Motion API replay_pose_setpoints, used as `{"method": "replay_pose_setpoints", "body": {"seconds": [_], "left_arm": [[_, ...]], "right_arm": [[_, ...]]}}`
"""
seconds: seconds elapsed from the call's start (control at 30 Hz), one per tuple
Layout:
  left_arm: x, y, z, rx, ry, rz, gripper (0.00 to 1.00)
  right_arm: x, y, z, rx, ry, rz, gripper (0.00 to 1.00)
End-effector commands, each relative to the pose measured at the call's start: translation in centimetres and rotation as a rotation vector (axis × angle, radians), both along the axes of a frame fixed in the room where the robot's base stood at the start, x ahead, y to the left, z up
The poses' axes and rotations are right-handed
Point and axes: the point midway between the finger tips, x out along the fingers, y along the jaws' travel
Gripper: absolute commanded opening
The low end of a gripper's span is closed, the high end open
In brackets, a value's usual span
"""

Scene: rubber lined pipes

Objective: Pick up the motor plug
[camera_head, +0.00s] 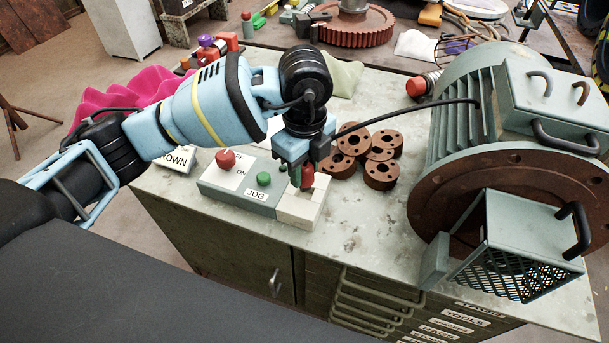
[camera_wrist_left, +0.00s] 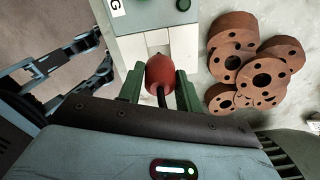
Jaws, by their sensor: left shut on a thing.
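The motor plug (camera_head: 307,176) is red and small. My left gripper (camera_head: 302,180) points down over the end of the control box and is shut on the plug. In the wrist view the red plug (camera_wrist_left: 160,70) sits between the two green fingers (camera_wrist_left: 159,88), with a black cable at its near end. Just beyond the plug is the cream block (camera_head: 297,211) at the box's end, with a slot. I cannot tell whether the plug touches the block. My right gripper is not in view.
The grey control box (camera_head: 240,190) has a red knob, a green button and a JOG label. Several rusty flanged rings (camera_head: 381,175) lie right of the gripper. The big motor (camera_head: 470,110) and a mesh guard (camera_head: 515,245) fill the right. The bench front-centre is clear.

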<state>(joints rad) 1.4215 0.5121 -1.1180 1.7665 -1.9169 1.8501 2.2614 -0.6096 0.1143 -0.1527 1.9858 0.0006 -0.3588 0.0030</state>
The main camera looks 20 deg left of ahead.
Motion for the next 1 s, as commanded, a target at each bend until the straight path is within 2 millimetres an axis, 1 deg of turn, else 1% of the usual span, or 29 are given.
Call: {"method": "replay_pose_setpoints", "body": {"seconds": [0.27, 0.6, 0.7, 0.8, 1.0], "left_arm": [[-5.0, 0.4, 0.6, -0.001, -0.002, -0.004, 0.11], [-12.2, 0.9, 1.2, -0.001, -0.002, -0.003, 0.11], [-13.8, 1.1, 1.3, 0.0, -0.001, -0.003, 0.11], [-14.9, 1.1, 1.4, 0.0, -0.001, -0.002, 0.11], [-15.9, 1.2, 1.4, 0.0, -0.001, 0.0, 0.11]], "right_arm": [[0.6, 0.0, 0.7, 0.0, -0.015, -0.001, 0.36], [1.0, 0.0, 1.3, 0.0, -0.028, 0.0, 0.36], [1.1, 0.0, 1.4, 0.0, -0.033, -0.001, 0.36], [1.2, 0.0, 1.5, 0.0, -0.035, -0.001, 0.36], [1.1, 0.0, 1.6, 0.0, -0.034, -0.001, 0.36]]}}
